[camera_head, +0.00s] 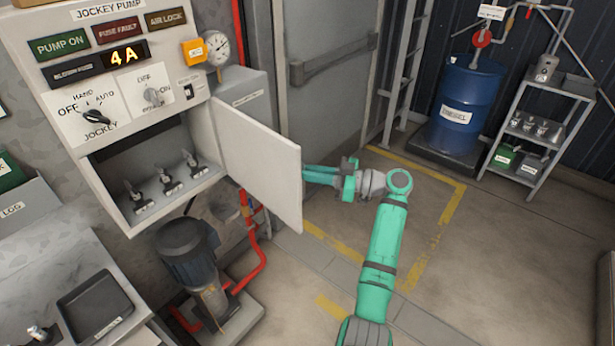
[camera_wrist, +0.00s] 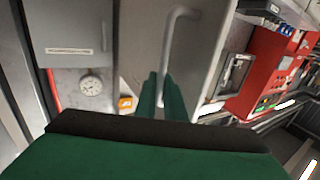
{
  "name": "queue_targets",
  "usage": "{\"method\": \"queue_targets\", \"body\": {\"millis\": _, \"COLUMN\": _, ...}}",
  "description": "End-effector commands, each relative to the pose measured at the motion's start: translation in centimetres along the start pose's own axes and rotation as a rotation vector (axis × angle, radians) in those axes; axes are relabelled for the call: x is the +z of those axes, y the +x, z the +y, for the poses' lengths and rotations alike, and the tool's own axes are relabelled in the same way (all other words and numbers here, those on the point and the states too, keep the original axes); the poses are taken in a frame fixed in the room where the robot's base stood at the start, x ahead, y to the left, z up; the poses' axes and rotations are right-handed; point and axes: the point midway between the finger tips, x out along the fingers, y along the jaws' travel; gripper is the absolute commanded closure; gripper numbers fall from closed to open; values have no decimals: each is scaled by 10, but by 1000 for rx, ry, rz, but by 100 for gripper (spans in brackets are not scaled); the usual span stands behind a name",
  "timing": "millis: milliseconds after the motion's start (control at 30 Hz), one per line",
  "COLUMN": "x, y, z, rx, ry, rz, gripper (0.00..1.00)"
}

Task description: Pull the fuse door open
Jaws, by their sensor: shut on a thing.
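The fuse door (camera_head: 258,160) is a pale panel on the jockey pump cabinet (camera_head: 60,40). It stands swung wide out to the right, and the compartment (camera_head: 110,165) behind it shows several dark fuse holders (camera_head: 167,183). My gripper (camera_head: 318,175) is on the far side of the door, its fingertips hidden there by the panel. In the wrist view the door's outer face (camera_wrist: 140,45) carries a grey bar handle (camera_wrist: 168,45). My green fingers (camera_wrist: 162,88) are closed on the handle's lower part. The exact contact is partly hidden by the fingers.
A pump motor (camera_head: 188,245) and red pipes (camera_head: 255,262) stand below the cabinet. A gauge (camera_head: 217,47) is on its right side. A grey door (camera_head: 325,95), blue drum (camera_head: 465,100) and shelf rack (camera_head: 545,125) are behind. The floor right of my arm is clear.

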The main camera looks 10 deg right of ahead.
Motion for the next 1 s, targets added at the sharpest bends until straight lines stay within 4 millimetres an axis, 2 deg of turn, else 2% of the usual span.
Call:
{"method": "queue_targets", "body": {"millis": 200, "x": 1, "y": 10, "z": 4, "rx": -40, "ry": 3, "rz": -3, "gripper": 100}}
{"method": "queue_targets", "body": {"millis": 700, "x": 2, "y": 14, "z": 5, "rx": -50, "ry": 3, "rz": -4, "gripper": 100}}
{"method": "queue_targets", "body": {"millis": 733, "x": 2, "y": 14, "z": 5, "rx": -50, "ry": 3, "rz": -4, "gripper": 84}}
{"method": "queue_targets", "body": {"millis": 1000, "x": 1, "y": 10, "z": 6, "rx": -47, "ry": 1, "rz": -2, "gripper": 83}}
